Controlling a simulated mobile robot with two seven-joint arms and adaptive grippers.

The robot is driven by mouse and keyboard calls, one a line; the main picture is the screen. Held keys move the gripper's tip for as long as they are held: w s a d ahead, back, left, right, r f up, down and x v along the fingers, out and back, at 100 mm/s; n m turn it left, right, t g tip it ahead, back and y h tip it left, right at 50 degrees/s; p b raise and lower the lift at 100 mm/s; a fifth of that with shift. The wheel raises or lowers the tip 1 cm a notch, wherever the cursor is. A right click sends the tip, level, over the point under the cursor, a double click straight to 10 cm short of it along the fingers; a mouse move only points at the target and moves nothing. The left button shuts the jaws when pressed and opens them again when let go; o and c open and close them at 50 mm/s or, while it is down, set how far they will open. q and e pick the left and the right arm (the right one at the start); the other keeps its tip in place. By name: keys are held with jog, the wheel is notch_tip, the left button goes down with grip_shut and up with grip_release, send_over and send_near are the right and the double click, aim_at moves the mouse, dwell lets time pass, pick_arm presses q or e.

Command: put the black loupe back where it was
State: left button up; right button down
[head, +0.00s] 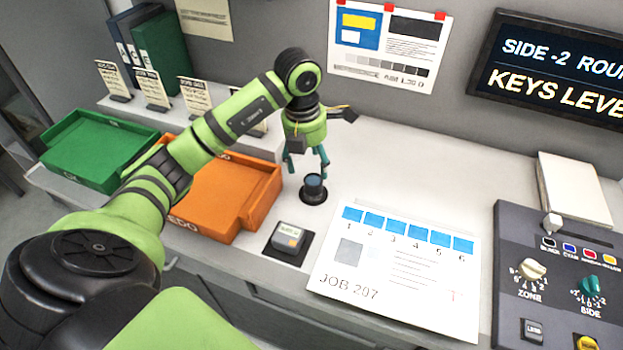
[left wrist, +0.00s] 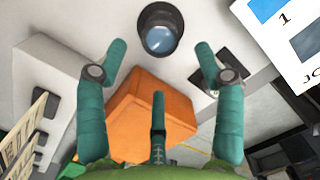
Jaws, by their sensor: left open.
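The black loupe (head: 314,187) stands upright on a round black spot on the light counter, between the orange tray and the printed sheet. In the left wrist view the loupe (left wrist: 160,30) shows its round glass top, beyond the fingertips. My left gripper (head: 308,168) is open, its teal fingers pointing down just above and around the loupe's top. In the left wrist view the fingers of the gripper (left wrist: 160,72) are spread wide with nothing between them. The loupe looks free of the fingers. My right gripper is not in view.
An orange tray (head: 262,208) and a green tray (head: 48,160) stand left. A small grey device (head: 288,238) sits on a black pad in front of the loupe. The JOB 207 sheet (head: 430,312) lies right, beside a control panel (head: 510,237). The counter behind the sheet is clear.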

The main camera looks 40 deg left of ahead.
aim_at(308, 182)
pick_arm(q)
jog(key=shift+s+a+r+b, duration=0.1)
jog(key=shift+s+r+b, duration=0.1)
jog(key=shift+r, duration=1.1)
jog(key=shift+s+r+b, duration=0.1)
jog(key=shift+r+b, duration=0.1)
jog(key=shift+r, duration=1.05)
dwell(0.4)
